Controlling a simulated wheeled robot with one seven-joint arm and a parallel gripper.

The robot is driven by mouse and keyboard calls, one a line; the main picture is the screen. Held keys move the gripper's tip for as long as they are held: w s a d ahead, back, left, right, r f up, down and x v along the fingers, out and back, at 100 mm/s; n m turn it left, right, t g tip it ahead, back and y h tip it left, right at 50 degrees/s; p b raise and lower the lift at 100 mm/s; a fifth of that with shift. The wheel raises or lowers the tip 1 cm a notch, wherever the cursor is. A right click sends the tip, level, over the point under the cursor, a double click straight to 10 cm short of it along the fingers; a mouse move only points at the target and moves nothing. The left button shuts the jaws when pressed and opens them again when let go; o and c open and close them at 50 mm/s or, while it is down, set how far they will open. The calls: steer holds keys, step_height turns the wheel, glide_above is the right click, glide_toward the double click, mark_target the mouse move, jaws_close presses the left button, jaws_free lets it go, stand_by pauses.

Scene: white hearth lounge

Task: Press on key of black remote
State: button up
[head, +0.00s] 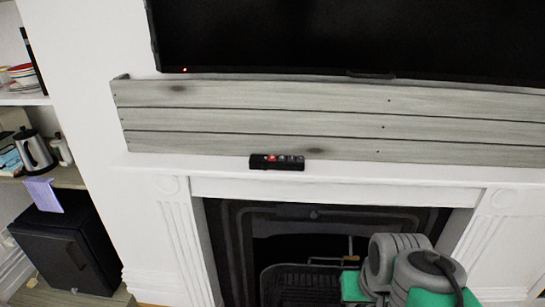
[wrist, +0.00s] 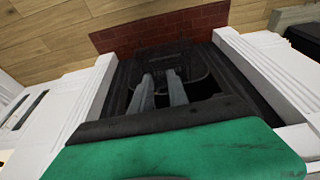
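The black remote (head: 277,162) lies on the white mantel shelf (head: 375,172) in the head view, against the grey plank board. It has a red key and several small grey keys on its top. My grey and green arm is at the lower right of the head view, below and right of the remote and in front of the fireplace. My gripper (wrist: 162,92) shows in the wrist view as two grey fingers beyond a dark bar and green body, with a narrow gap and nothing between them. The remote is not visible in the wrist view.
A black television (head: 350,38) hangs above the plank board (head: 330,122). The dark fireplace (head: 290,225) with a wire basket opens below the mantel. The mantel beside the remote is clear.

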jaws_close()
stand_by(1.4)
